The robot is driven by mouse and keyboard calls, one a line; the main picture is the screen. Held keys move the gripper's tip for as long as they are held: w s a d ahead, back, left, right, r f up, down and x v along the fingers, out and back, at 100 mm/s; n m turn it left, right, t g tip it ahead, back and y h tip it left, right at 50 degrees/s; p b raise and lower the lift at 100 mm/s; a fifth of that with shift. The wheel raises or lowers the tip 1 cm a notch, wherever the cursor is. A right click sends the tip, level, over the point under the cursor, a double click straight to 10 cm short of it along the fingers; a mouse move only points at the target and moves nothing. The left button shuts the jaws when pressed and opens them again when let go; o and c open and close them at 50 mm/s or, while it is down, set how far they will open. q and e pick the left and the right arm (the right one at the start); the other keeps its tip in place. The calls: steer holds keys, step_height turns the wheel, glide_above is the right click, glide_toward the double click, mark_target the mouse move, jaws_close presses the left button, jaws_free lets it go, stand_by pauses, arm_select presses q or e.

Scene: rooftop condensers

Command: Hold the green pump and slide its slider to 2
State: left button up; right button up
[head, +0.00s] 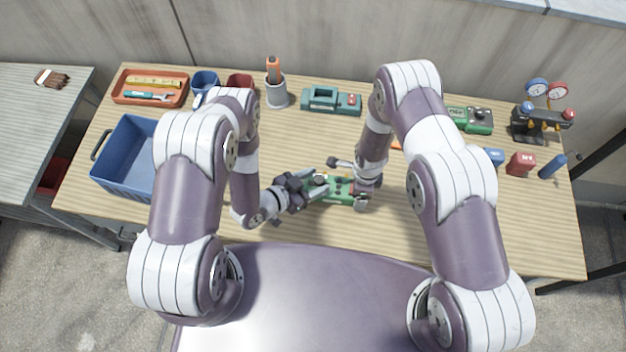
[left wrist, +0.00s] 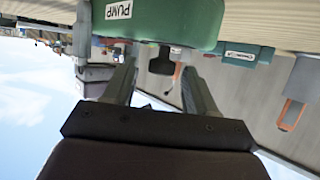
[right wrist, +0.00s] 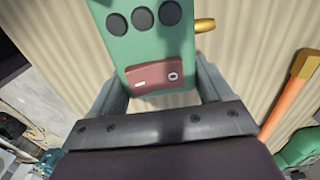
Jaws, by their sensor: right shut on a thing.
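The green pump (head: 341,187) lies on the wooden table in front of me, partly hidden by my arms. My right gripper (right wrist: 160,90) is shut on the pump body (right wrist: 150,45), one finger on each side. Between these fingers shows a dark red panel (right wrist: 158,80) with a minus mark and a 0. My left gripper (head: 306,187) is at the pump's left end. In the left wrist view its fingers (left wrist: 158,78) stand apart, with a small dark knob (left wrist: 161,62) between them, apparently untouched. The pump's PUMP label (left wrist: 119,10) shows above. I cannot make out the slider's scale.
A blue bin (head: 126,165) and an orange tool tray (head: 150,101) stand at the left. A grey cup (head: 277,95) and other green devices (head: 331,100) line the back. A gauge stand (head: 541,125) and small red and blue items are at the right. The front edge is clear.

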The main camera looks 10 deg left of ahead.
arm_select(q)
steer(key=v, duration=1.2)
arm_select(e)
steer(key=o, duration=1.4)
steer(key=shift+o, duration=0.2)
